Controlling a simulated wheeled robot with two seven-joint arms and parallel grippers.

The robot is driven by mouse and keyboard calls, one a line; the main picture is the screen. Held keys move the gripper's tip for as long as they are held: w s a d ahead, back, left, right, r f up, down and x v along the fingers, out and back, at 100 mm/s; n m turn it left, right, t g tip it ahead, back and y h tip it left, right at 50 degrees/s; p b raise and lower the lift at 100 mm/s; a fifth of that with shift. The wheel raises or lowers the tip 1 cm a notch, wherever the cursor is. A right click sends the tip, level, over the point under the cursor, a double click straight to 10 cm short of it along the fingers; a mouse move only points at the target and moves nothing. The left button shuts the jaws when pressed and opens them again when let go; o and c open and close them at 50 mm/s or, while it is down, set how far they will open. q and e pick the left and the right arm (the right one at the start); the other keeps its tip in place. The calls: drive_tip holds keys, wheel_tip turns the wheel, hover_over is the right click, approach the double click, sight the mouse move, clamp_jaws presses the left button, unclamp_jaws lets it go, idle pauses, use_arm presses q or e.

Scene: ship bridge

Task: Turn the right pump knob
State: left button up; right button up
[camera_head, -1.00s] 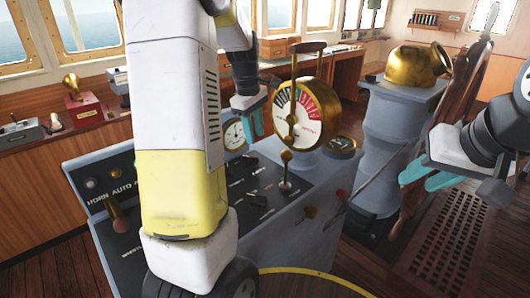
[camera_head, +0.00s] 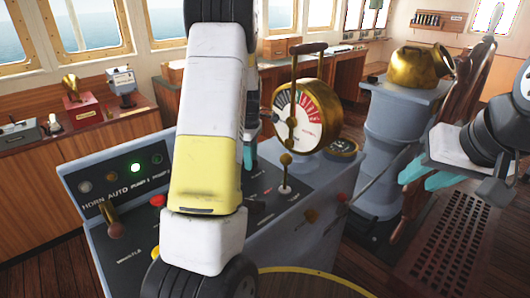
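The grey control console (camera_head: 120,262) stands in front of me. Its upper left panel carries labels HORN, AUTO and two pump labels, with a lit green lamp (camera_head: 135,168) near the pump labels. A red knob (camera_head: 157,200) sits below them, left of my arm. I cannot tell which control is the right pump knob; my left arm covers the middle of the console. My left gripper (camera_head: 247,156) is mostly hidden behind that arm, with only a bit of teal finger showing over the console. My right gripper (camera_head: 427,174) is open and empty, away from the console at the right.
A brass horn lever (camera_head: 114,222) stands on the console's left. The round engine telegraph (camera_head: 307,116) and a small ball-topped lever (camera_head: 286,172) rise right of my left arm. A brass-topped grey pedestal (camera_head: 390,150) and a wooden wheel (camera_head: 460,110) stand further right.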

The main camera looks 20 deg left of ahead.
use_arm(q)
clamp_jaws()
drive_tip(key=shift+m, duration=0.5)
drive_tip(key=m, duration=0.4)
drive_tip(key=shift+s+m, duration=0.15)
drive_tip(key=shift+m, duration=0.25)
drive_tip(key=m, duration=0.6)
drive_tip(key=shift+s+a, duration=0.15)
drive_tip(key=shift+m, duration=0.3)
unclamp_jaws()
